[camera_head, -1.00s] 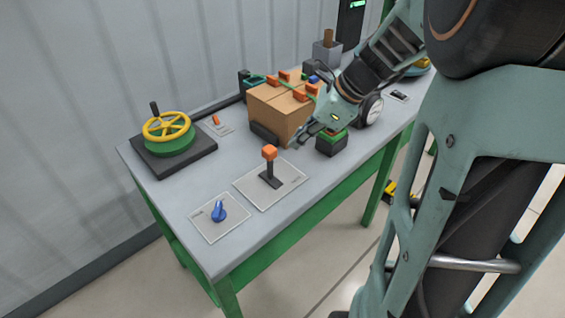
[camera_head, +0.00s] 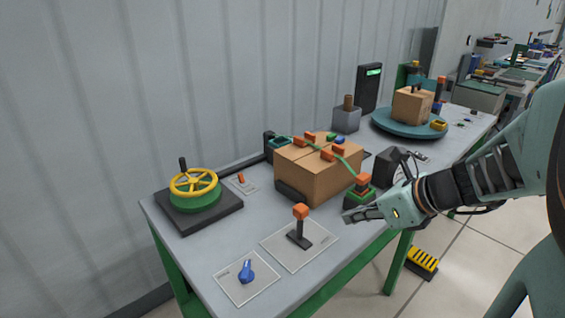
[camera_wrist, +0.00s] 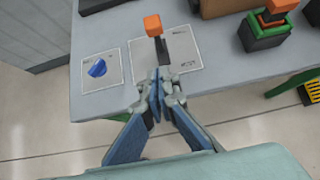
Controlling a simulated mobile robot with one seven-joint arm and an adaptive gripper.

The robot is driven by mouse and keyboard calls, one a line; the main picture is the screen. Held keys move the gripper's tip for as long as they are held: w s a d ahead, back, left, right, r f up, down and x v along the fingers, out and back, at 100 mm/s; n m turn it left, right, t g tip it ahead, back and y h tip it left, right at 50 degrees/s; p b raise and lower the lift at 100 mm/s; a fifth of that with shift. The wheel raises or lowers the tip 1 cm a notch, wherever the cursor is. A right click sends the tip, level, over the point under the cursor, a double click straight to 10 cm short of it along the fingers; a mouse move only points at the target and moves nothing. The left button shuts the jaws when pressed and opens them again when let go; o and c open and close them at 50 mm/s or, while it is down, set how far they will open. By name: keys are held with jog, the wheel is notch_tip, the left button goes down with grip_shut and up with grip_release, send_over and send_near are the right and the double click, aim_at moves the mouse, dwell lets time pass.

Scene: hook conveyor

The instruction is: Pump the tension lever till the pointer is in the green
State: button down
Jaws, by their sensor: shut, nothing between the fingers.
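A black lever with an orange knob (camera_head: 300,212) stands on a pale plate (camera_head: 322,238) near the table's front edge. It also shows in the wrist view (camera_wrist: 153,25), standing about upright beyond my fingertips. My gripper (camera_head: 348,216) is shut and empty, apart from the lever, to its right in the head view. In the wrist view, its fingertips (camera_wrist: 160,76) overlap the plate's near edge. A second orange-topped part sits on a green and black block (camera_head: 361,191) beside the carton. A dark housing (camera_head: 388,164) stands behind my gripper; I see no pointer or green zone.
A strapped carton (camera_head: 318,178) stands behind the lever. A blue knob (camera_head: 246,271) is on a plate to the left, with a yellow handwheel (camera_head: 193,182) farther back. A turntable (camera_head: 385,124) carries another box. The space before the table's front edge is clear.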

jog(key=b, duration=0.2)
send_near(305, 217)
jog(key=shift+x, duration=3)
jog(key=shift+d+f, duration=0.1)
jog(key=shift+p, duration=0.55)
